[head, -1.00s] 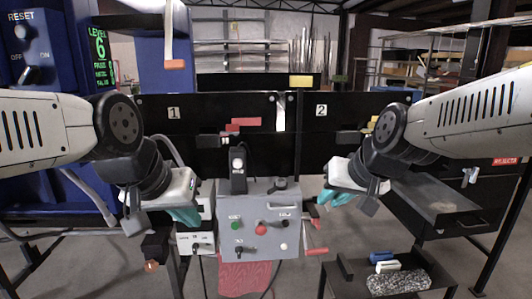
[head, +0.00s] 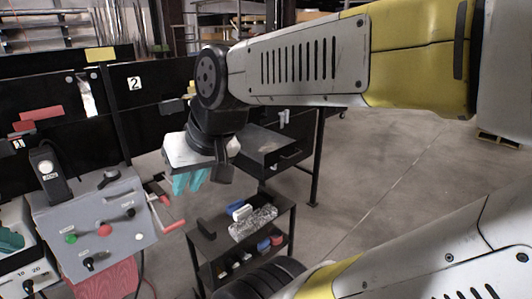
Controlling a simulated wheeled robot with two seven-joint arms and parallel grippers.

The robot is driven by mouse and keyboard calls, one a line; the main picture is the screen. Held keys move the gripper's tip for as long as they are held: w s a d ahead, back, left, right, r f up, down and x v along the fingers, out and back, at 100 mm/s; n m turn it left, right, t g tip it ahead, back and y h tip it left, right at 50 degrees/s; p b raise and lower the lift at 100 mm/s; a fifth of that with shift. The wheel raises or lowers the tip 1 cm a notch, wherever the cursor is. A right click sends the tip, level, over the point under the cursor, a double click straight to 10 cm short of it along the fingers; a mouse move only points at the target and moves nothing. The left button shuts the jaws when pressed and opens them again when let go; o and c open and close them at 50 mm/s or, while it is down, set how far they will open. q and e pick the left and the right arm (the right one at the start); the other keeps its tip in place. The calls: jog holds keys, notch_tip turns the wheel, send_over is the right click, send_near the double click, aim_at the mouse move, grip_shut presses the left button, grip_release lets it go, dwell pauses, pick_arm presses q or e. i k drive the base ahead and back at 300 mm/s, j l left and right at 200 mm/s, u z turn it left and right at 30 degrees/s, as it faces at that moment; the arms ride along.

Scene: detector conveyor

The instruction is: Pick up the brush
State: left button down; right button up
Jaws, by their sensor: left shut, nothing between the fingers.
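A small blue object (head: 235,206) and a white one (head: 243,213) lie together on the top shelf of the low black cart (head: 208,246). They may be the brush, but they are too small to tell. My right gripper (head: 189,181) hangs above and to the left of them in the picture, with its teal fingers pointing down. The fingers appear close together, and I see nothing held; the gap is unclear.
A speckled silvery pack (head: 253,223) lies beside the blue and white objects. Several small items fill the cart's lower shelf. A grey control box (head: 95,228) with a red-handled crank stands left of the cart. A black chute (head: 265,148) is behind. Floor to the right is open.

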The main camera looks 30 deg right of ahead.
aim_at(264, 247)
jog(key=z, duration=1.5)
